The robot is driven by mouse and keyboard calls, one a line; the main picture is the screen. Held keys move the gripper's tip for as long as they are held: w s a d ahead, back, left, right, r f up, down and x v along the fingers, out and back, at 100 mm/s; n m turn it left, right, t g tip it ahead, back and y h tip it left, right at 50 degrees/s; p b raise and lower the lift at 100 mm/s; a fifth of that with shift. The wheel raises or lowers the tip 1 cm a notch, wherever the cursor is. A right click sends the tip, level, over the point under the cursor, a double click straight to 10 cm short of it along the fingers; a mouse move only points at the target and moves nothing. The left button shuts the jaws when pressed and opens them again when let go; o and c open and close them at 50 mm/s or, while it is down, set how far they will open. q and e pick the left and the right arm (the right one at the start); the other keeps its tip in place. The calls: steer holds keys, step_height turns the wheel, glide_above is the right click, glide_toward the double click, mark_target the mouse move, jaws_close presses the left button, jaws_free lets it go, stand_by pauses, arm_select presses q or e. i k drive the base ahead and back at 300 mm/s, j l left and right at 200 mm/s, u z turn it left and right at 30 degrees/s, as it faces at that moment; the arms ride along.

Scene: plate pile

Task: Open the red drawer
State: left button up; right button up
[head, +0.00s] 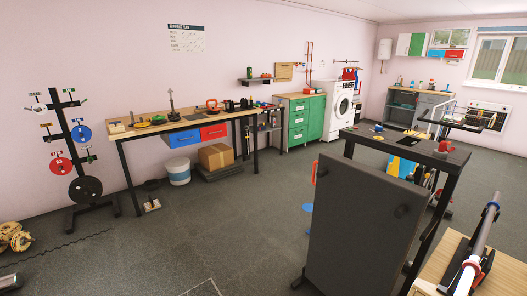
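The red drawer (214,132) hangs under the long wooden workbench (140,130) against the back left wall, in the head view. It looks shut. A blue drawer (183,139) sits directly to its left under the same bench top. The red drawer is small and far off, so its handle cannot be made out clearly. Neither my left nor my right gripper shows in the view.
A cardboard box (216,156) and a white bucket (178,172) stand below the drawers. A weight rack (75,160) stands left of the bench. A dark upright panel (360,225) and a black table (455,158) block the right foreground. The grey floor (190,235) before the bench is mostly clear.

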mark_target(207, 129)
steer(key=i+j+u, duration=0.15)
steer(key=i+u, duration=0.25)
steer(key=i, duration=0.3)
steer(key=i+u, duration=0.4)
steer(key=i, duration=0.35)
steer(key=i+l+u, duration=0.4)
steer(key=i, duration=0.3)
steer(key=i+l+z, duration=0.1)
steer(key=i+z, duration=0.2)
steer(key=i, duration=0.2)
steer(key=i+z, duration=0.25)
steer(key=i, duration=0.2)
steer(key=i+j+z, duration=0.15)
steer(key=i+z, duration=0.15)
steer(key=i, duration=0.2)
steer(key=i+j+z, duration=0.25)
steer(key=i, duration=0.2)
